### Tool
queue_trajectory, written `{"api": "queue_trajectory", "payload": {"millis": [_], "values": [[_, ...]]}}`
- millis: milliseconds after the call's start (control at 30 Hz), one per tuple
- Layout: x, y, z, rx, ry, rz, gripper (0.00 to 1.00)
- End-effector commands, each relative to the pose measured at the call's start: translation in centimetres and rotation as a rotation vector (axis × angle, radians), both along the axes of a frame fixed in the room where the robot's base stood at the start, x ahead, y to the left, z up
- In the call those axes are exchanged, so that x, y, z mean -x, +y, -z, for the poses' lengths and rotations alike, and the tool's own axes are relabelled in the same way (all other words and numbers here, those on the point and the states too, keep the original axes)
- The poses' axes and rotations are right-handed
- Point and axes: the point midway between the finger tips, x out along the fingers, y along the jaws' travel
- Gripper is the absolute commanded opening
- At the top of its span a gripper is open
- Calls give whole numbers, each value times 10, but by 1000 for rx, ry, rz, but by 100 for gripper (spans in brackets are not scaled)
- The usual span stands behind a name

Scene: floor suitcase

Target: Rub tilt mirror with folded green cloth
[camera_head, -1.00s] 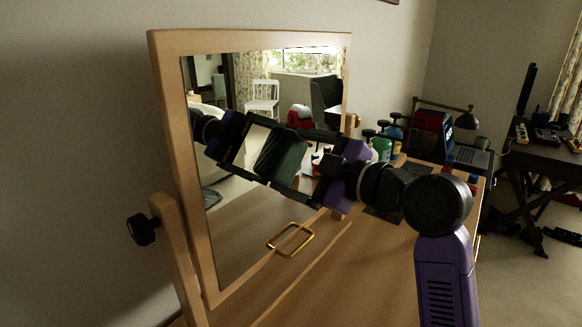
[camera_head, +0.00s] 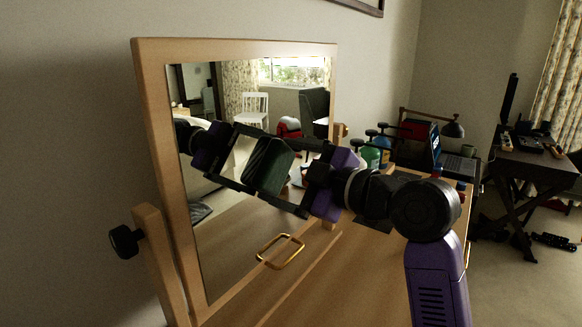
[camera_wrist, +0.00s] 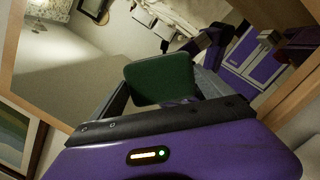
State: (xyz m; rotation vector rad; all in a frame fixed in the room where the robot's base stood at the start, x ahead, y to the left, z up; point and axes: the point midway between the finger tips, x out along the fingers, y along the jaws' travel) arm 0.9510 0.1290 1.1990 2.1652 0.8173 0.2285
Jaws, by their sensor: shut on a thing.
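The tilt mirror (camera_head: 225,228) has a pale wooden frame and stands on a wooden top at the left. A gold rectangular handle (camera_head: 280,251) is at its lower edge. My gripper (camera_head: 266,168) is in front of the glass, shut on the folded green cloth (camera_head: 270,164). In the wrist view the cloth (camera_wrist: 160,79) is a flat dark green pad between the fingers, facing the glass. The gripper's reflection overlaps it in the head view, so I cannot tell whether the cloth touches the glass.
A black knob (camera_head: 125,240) sits on the mirror's left post. A dark desk (camera_head: 535,165) stands at the right. The front of the top is clear.

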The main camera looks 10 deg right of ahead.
Motion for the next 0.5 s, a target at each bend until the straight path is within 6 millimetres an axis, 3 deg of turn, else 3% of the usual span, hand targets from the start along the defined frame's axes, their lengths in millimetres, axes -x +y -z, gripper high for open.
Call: {"api": "queue_trajectory", "payload": {"millis": [500], "values": [[18,18,0,0,1,-5,58]]}}
